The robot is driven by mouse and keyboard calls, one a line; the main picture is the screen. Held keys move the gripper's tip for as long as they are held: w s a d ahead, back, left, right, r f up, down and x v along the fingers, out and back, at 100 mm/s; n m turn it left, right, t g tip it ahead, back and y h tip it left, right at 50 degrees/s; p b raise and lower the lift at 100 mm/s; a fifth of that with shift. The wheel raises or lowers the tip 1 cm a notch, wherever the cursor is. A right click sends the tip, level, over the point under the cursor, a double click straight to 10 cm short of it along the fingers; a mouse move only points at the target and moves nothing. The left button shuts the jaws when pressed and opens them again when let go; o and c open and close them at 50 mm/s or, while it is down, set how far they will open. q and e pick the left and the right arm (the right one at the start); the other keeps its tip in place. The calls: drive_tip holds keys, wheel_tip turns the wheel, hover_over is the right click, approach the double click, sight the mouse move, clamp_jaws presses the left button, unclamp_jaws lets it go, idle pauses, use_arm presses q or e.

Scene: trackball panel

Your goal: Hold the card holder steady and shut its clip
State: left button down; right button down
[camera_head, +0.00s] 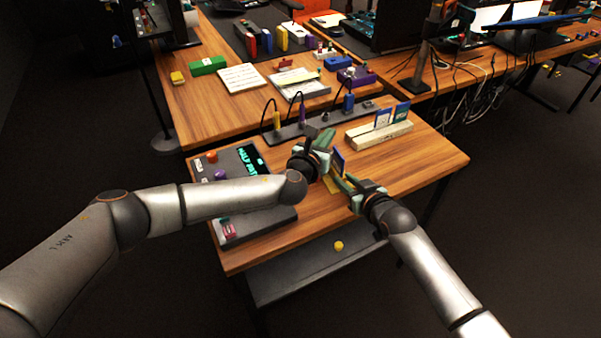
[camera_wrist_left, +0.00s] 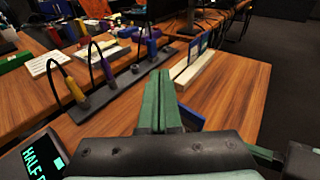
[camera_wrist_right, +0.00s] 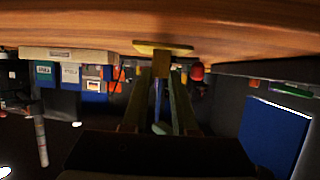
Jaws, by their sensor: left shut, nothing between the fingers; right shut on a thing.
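The card holder (camera_head: 333,186) has a yellow base standing on the small wooden table, with a dark blue card (camera_head: 338,161) upright in it. In the right wrist view, which is upside down, the yellow base (camera_wrist_right: 162,47) and a tan post show between my right fingers. My right gripper (camera_head: 345,181) is shut on the card holder from the right. My left gripper (camera_head: 326,138) is shut and empty, above and just behind the holder. In the left wrist view its green fingers (camera_wrist_left: 160,102) are together, with a blue edge (camera_wrist_left: 190,118) beside them. The clip's state cannot be told.
A cream rack (camera_head: 378,134) with upright cards stands behind right. A dark strip with cabled plugs (camera_head: 315,125) lies behind. A dark panel (camera_head: 262,216) with a lit display is at left, under my left arm. The table's right part is clear.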

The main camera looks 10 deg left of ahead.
use_arm(q)
drive_tip(key=s+a+m+g+h, duration=0.1)
drive_tip(key=s+a+m+g, duration=0.1)
drive_tip(key=a+m+g, duration=0.2)
drive_tip(key=s+a+f+m+g+h, duration=0.1)
drive_tip(key=s+a+m+g+h, duration=0.1)
drive_tip(key=a+m+g, duration=0.2)
drive_tip(key=s+a+f+m+g+h, duration=0.1)
drive_tip(key=s+a+m+g, duration=0.2)
drive_tip(key=a, duration=0.5)
drive_tip(key=shift+a+m+g, duration=0.15)
drive_tip(key=shift+m+g, duration=0.45)
drive_tip(key=shift+g, duration=0.4)
drive_tip(key=shift+s+f, duration=0.15)
drive_tip(key=shift+f, duration=0.05)
drive_tip(key=x, duration=1)
drive_tip(key=shift+r, duration=0.1)
drive_tip(key=d, duration=0.2)
drive_tip(key=shift+w+d+r, duration=0.1)
drive_tip(key=shift+w+d, duration=0.2)
drive_tip(key=shift+d, duration=0.1)
drive_tip(key=shift+w+d, duration=0.15)
drive_tip(key=shift+d, duration=0.4)
